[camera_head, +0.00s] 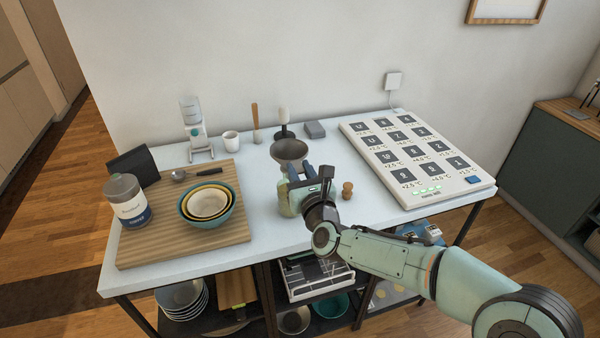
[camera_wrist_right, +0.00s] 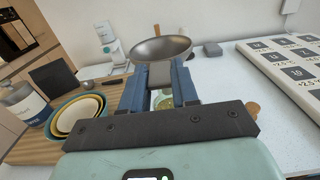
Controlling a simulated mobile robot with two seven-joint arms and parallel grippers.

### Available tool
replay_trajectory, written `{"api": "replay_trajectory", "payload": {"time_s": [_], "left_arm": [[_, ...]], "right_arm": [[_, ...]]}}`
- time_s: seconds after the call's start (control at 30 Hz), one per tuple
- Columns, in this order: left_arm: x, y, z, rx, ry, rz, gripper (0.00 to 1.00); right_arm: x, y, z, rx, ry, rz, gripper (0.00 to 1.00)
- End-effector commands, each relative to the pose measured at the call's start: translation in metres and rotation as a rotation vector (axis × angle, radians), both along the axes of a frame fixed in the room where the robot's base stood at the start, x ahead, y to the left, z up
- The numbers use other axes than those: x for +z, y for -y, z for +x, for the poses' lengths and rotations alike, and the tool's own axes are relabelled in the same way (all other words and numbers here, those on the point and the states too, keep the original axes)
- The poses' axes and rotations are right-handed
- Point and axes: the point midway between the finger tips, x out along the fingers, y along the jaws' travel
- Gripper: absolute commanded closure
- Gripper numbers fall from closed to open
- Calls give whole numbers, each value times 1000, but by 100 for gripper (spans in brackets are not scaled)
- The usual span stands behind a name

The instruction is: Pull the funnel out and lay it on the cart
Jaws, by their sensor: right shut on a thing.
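The grey metal funnel (camera_head: 289,149) is upright above the white cart top (camera_head: 262,232), near its middle. My right gripper (camera_head: 301,172) is shut on the funnel from the near side. In the right wrist view the funnel (camera_wrist_right: 160,47) shows its wide mouth just beyond the blue fingers (camera_wrist_right: 160,84), with a grey part of it between them. A pale green jar (camera_head: 284,207) stands below the funnel, partly hidden by the gripper. The spout is hidden, so I cannot tell how far it is inside the jar. My left gripper is not in view.
A cork stopper (camera_head: 347,190) stands right of my gripper. A wooden board (camera_head: 180,245) with nested bowls (camera_head: 208,203) and a labelled canister (camera_head: 127,202) is left. A large white panel (camera_head: 417,157) lies right. A mug (camera_head: 231,141) stands behind. Bare cart top shows around the jar.

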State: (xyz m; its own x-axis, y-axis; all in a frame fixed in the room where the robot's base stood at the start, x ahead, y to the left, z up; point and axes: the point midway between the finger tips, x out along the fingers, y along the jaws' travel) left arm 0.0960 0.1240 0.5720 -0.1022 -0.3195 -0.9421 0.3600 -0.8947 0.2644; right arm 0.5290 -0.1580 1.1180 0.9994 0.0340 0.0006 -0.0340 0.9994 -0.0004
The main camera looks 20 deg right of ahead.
Motion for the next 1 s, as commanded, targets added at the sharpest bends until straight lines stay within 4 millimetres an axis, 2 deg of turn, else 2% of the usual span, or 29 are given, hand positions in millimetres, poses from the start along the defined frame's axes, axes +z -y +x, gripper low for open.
{"api": "replay_trajectory", "payload": {"time_s": [1.0], "left_arm": [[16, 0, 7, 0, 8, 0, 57]], "right_arm": [[38, 0, 0, 0, 2, 1, 100]]}}
